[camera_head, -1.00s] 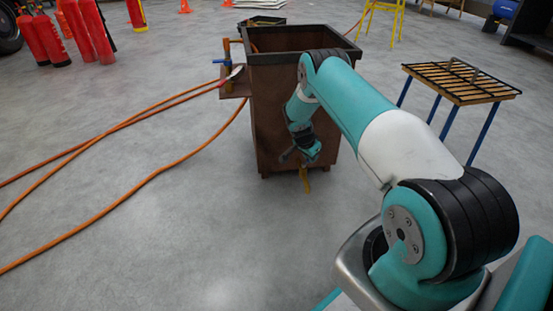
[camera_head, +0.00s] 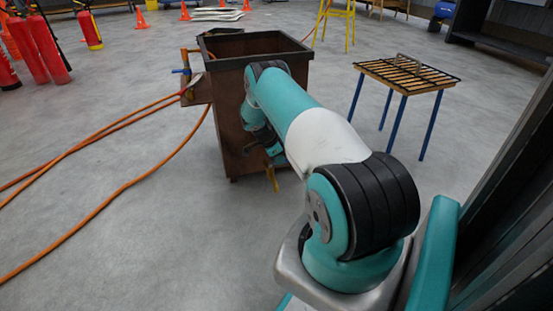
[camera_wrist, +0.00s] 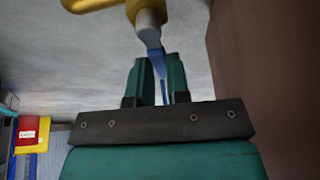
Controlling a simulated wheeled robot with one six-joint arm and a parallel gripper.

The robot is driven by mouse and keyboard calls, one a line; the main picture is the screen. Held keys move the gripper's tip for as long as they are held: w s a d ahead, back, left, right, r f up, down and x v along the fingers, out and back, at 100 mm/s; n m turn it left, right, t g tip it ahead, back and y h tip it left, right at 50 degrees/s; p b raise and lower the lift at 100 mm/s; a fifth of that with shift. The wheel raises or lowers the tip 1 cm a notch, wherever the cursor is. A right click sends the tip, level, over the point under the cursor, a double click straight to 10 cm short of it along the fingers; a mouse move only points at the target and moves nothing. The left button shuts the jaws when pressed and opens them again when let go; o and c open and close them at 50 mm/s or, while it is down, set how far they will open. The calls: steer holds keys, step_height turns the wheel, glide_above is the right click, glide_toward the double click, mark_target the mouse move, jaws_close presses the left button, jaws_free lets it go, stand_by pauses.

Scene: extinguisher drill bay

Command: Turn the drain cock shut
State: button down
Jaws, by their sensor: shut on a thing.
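The drain cock shows in the wrist view as a yellow body (camera_wrist: 145,10) with a pale stem and a blue lever (camera_wrist: 155,58). My gripper (camera_wrist: 159,82) is shut on the lever, with one teal finger on each side of it. The lever's lower end shows between the fingers and runs down behind the dark gripper plate. In the head view, my gripper is low at the front of the brown tank, largely hidden by my arm. A yellow part of the cock (camera_head: 272,179) hangs below it. The lever cannot be made out there.
The brown open tank (camera_head: 228,125) stands in mid-floor. A pipe with a blue handle (camera_head: 181,71) is on its left side, and orange hoses (camera_head: 125,190) run left across the floor. A slatted table (camera_head: 405,75) stands right. A dark structure (camera_head: 500,200) is close on the right.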

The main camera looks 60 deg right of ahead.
stand_by(0.3)
steer(key=c, duration=1.1)
jaws_free()
steer(key=p+v, duration=0.8)
steer(key=v, duration=0.9)
steer(key=shift+a+r, duration=0.15)
steer(key=shift+w, duration=0.15)
